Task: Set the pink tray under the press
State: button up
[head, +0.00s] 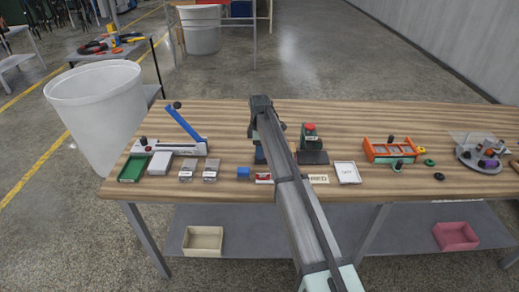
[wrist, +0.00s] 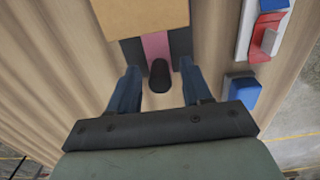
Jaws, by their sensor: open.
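In the wrist view, a flat pink piece, seemingly the pink tray (wrist: 156,47), lies between two dark sides and runs up to a tan block, seemingly part of the press (wrist: 140,14). A black upright knob (wrist: 160,75) stands at the pink piece's near end. My gripper (wrist: 158,86) is open, with one finger on each side of the knob and gaps on both sides. In the head view my arm hides this spot, and my gripper (head: 259,153) shows only partly beside the arm.
A blue block (head: 243,172) and a red-and-white item (head: 263,178) lie close by at the table's front. A green stand with a red top (head: 309,130) is right of my arm. A pink bin (head: 456,236) sits on the lower shelf. A blue-levered device (head: 180,143) stands left.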

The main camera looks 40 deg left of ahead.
jog(key=shift+c, duration=0.5)
grip_shut()
